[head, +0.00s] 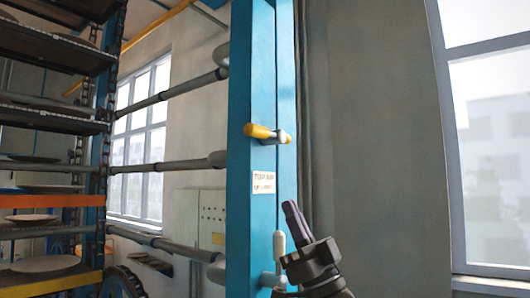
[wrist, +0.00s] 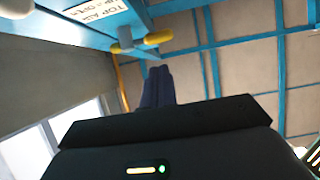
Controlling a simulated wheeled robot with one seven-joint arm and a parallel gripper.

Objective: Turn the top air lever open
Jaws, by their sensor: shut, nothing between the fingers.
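The top air lever (head: 260,131) has a yellow handle and a grey pivot on the blue post. The handle lies about horizontal, pointing left in the head view. Its yellow handle also shows in the wrist view (wrist: 158,37), beyond my fingertips. A "TOP AIR" label (head: 264,182) is on the post below it; its smaller text is blurred. My gripper (head: 291,207) is shut and empty, pointing up, below and right of the lever in the head view. It also shows in the wrist view (wrist: 155,72), with the fingers together and apart from the handle.
A second, pale lever (head: 279,246) stands upright lower on the blue post (head: 252,60), close left of my gripper. Grey pipes (head: 170,165) run left from the post. A rack with plates (head: 45,190) is at far left. The wall right of the post looks clear.

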